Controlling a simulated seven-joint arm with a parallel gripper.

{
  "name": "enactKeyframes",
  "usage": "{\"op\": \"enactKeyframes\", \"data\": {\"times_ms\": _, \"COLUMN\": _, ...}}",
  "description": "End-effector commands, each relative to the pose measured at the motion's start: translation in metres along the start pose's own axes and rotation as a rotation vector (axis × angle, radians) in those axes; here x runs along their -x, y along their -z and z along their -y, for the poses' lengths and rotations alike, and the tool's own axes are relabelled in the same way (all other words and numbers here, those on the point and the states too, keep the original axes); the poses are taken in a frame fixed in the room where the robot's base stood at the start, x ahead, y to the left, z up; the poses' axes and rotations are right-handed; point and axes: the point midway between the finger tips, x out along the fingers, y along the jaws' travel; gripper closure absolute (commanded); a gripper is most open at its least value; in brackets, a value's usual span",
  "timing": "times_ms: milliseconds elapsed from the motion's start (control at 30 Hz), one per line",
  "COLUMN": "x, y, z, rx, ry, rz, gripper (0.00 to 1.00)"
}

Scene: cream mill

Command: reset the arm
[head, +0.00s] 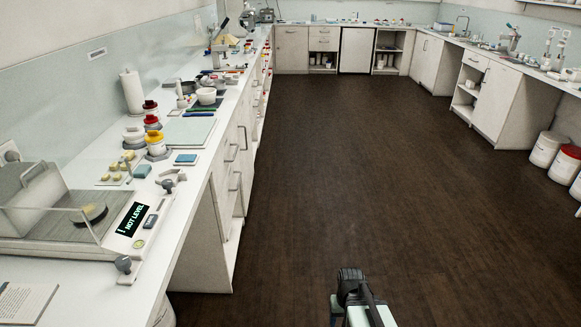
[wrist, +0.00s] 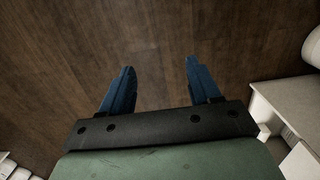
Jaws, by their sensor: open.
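My gripper (wrist: 160,84) shows in the wrist view with two blue fingers spread apart. It is open, and nothing is between the fingers. Beyond them is only the dark wood floor (wrist: 65,55). In the head view part of my arm shows at the bottom, right of centre, over bare floor. The fingers cannot be made out there. My arm is apart from the left counter and touches nothing that I can see.
A long white counter (head: 172,208) runs along the left, with a balance (head: 75,219) reading "NOT LEVEL", jars and tools. More cabinets (head: 290,50) line the back and right. Several white tubs (head: 546,148) stand on the floor at right. The middle floor is clear.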

Motion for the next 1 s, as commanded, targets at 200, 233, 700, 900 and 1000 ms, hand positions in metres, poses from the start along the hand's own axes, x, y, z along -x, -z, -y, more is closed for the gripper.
{"op": "enactKeyframes", "data": {"times_ms": 200, "x": -0.046, "y": -0.041, "z": 0.000, "rx": -0.001, "ry": 0.000, "rz": 0.099, "gripper": 0.38}}
{"op": "enactKeyframes", "data": {"times_ms": 233, "x": -0.052, "y": -0.048, "z": 0.000, "rx": -0.001, "ry": 0.000, "rz": 0.114, "gripper": 0.38}}
{"op": "enactKeyframes", "data": {"times_ms": 700, "x": -0.142, "y": -0.164, "z": -0.001, "rx": -0.003, "ry": 0.000, "rz": 0.354, "gripper": 0.38}}
{"op": "enactKeyframes", "data": {"times_ms": 900, "x": -0.168, "y": -0.213, "z": -0.001, "rx": -0.003, "ry": 0.000, "rz": 0.444, "gripper": 0.38}}
{"op": "enactKeyframes", "data": {"times_ms": 1000, "x": -0.176, "y": -0.230, "z": -0.001, "rx": -0.004, "ry": 0.000, "rz": 0.475, "gripper": 0.38}}
